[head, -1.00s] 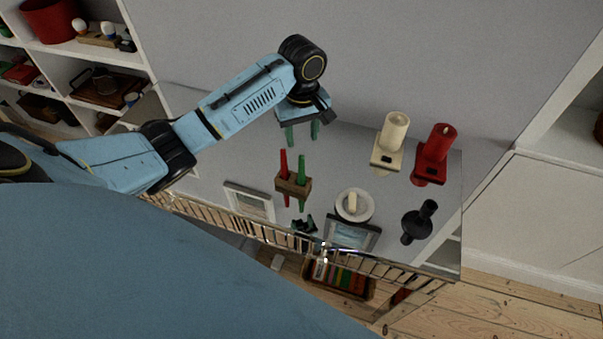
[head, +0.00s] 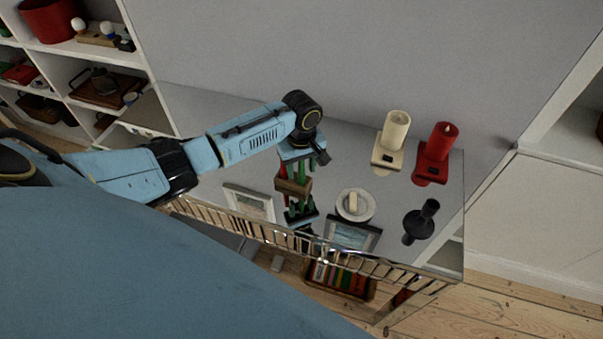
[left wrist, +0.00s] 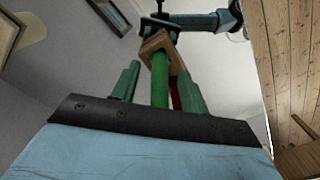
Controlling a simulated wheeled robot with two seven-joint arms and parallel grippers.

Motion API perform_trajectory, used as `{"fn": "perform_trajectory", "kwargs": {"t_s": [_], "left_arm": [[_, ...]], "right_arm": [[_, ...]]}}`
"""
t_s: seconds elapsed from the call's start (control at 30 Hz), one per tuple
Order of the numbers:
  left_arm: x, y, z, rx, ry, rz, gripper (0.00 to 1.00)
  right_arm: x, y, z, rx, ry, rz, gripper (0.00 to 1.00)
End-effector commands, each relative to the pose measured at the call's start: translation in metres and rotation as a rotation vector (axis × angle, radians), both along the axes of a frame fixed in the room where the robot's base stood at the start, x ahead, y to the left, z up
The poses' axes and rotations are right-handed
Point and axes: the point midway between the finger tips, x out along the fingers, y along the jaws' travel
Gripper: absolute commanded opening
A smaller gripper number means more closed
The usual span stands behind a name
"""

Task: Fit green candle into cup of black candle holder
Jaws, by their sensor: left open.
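The green candle (left wrist: 160,85) stands upright in a wooden block (head: 292,187), beside a red candle (left wrist: 176,99). My left gripper (head: 297,170) points down over the block, and its fingers partly hide the candles in the head view. In the left wrist view the open fingers (left wrist: 158,76) are on either side of the green candle, with gaps showing between. The black candle holder (head: 421,220) stands empty on the glossy table's right part.
A cream candle (head: 396,130) and a thick red candle (head: 438,143) stand at the back right. A white dish (head: 367,207) and picture frames (head: 351,233) are nearer the front. A metal rail (head: 347,260) runs along the front edge. The mirror-like tabletop (head: 455,190) shows reflections.

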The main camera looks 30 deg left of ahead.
Motion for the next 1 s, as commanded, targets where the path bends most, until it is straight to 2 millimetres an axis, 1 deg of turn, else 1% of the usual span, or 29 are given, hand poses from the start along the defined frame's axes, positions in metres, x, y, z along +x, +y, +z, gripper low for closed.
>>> {"fn": "perform_trajectory", "kwargs": {"t_s": [0.2,0.23,0.57,0.83,0.93,1.0], "left_arm": [[0.000,0.000,-0.002,-0.001,-0.001,-0.001,0.44],[0.000,0.000,-0.001,-0.001,-0.001,-0.001,0.43],[0.000,0.000,-0.001,0.000,0.000,0.000,0.00],[0.000,0.000,0.001,-0.001,-0.001,0.000,0.00],[0.001,0.000,0.010,0.000,-0.002,-0.001,0.00],[0.001,0.000,0.022,0.000,-0.002,-0.001,0.00]], "right_arm": [[0.000,0.000,0.000,0.000,0.000,0.000,0.39],[0.000,0.000,0.000,0.000,0.000,0.000,0.39],[0.000,0.000,0.000,0.000,0.001,0.000,0.39],[-0.001,-0.001,0.000,0.000,0.001,0.000,0.39],[-0.001,-0.001,0.002,0.000,0.001,0.000,0.39],[-0.001,-0.001,0.005,-0.001,0.001,0.000,0.39]]}}
